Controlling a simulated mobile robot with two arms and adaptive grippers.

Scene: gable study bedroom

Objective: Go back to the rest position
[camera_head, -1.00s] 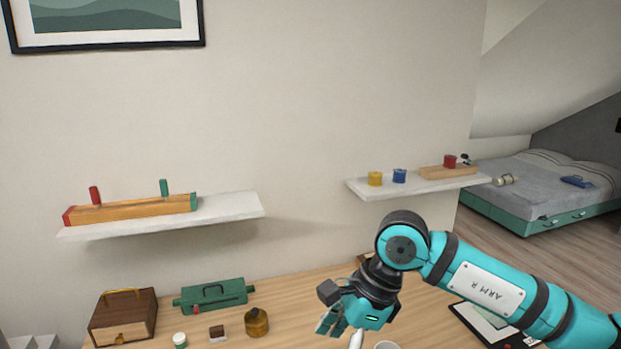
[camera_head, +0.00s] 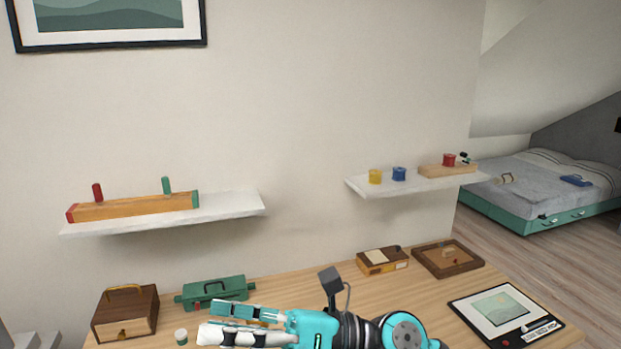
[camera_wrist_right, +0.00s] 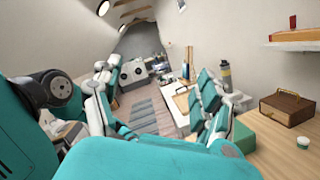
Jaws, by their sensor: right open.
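My right gripper (camera_head: 208,322) is low in the head view, over the front of the wooden desk (camera_head: 420,305). Its fingers point left and it looks empty. In the right wrist view the fingers of the right gripper (camera_wrist_right: 153,75) stand apart, with the room visible between them. The right wrist and part of the arm show at the bottom of the head view. My left gripper is in neither view.
A brown box (camera_head: 125,315), a green toolbox (camera_head: 214,292) and a small white-and-green jar (camera_head: 181,337) stand left.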

